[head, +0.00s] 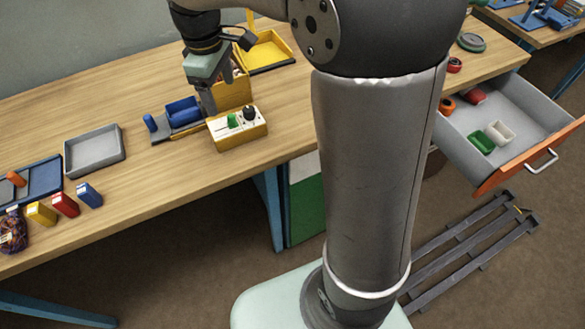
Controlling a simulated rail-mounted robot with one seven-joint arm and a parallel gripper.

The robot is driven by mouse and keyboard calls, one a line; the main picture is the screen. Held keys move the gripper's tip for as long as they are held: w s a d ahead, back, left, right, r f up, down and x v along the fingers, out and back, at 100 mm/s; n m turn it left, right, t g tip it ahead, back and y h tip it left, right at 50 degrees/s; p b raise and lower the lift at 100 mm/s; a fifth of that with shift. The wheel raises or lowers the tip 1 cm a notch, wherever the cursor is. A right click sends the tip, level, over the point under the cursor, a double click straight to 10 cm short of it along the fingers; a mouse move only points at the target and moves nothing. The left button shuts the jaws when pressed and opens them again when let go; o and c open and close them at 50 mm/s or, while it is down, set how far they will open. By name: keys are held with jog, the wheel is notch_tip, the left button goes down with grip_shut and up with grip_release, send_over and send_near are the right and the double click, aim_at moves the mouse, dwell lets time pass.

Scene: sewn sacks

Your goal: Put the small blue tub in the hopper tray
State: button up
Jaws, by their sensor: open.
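My gripper (208,104) points down over the wooden bench, close behind the yellow control box and in front of an open yellow bin (234,92). Its jaws are open; the fingers look dark and partly overlap the bin. A blue rounded piece (183,111) sits on a grey-and-blue holder left of the gripper; I cannot tell for sure whether it is the small blue tub. A shallow yellow tray with a raised frame (268,52) stands at the back of the bench and may be the hopper tray. Small items in the yellow bin are mostly hidden.
The yellow control box (238,129) has a green switch and black knob. A grey tray (94,150) and small yellow, red and blue boxes (64,204) lie left. An open drawer (515,110) at right holds red, green and white tubs. The front middle bench is clear.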

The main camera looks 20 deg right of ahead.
jog(key=s+d+f+m, duration=0.2)
jog(key=s+m, duration=0.1)
jog(key=s, duration=0.4)
jog(key=s+d+f+m, duration=0.2)
jog(key=s+d+m, duration=0.1)
jog(key=s, duration=0.4)
jog(key=s+d+f+m, duration=0.2)
jog(key=s+m, duration=0.2)
jog(key=s, duration=0.4)
jog(key=shift+d+f+m+y, duration=0.3)
jog(key=shift+d+f, duration=0.1)
jog(key=shift+w, duration=0.1)
